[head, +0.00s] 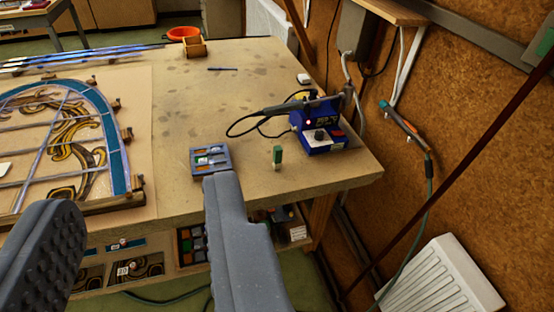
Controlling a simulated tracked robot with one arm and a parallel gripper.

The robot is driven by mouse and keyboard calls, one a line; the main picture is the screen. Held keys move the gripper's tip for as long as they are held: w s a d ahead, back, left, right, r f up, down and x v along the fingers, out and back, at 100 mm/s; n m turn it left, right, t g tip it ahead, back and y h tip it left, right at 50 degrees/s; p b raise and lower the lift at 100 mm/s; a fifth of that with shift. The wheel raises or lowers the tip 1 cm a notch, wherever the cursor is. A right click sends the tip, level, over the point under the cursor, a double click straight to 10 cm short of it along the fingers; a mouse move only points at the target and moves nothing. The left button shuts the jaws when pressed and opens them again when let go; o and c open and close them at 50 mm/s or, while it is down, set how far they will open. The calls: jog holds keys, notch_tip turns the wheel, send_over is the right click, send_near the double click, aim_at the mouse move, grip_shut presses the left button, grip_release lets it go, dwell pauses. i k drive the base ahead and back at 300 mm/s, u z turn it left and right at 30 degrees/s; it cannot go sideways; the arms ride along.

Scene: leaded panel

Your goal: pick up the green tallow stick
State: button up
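The green tallow stick (277,155) stands upright near the right front edge of the workbench, green above with a pale lower end. My gripper (140,215) is open, with its two grey fingers wide apart and nothing between them that it holds. The fingers show in front of the bench's front edge. The stick is beyond and to the right of the right finger, apart from it.
A blue soldering station (318,128) with its iron and cable stands just behind and right of the stick. A small grey compartment tray (210,160) sits left of it. The leaded panel (75,140) lies at the left. The workbench (240,110) is clear in the middle.

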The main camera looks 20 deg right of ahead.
aim_at(278, 150)
jog(key=z, duration=0.1)
jog(key=i, duration=1)
jog(key=u, duration=0.1)
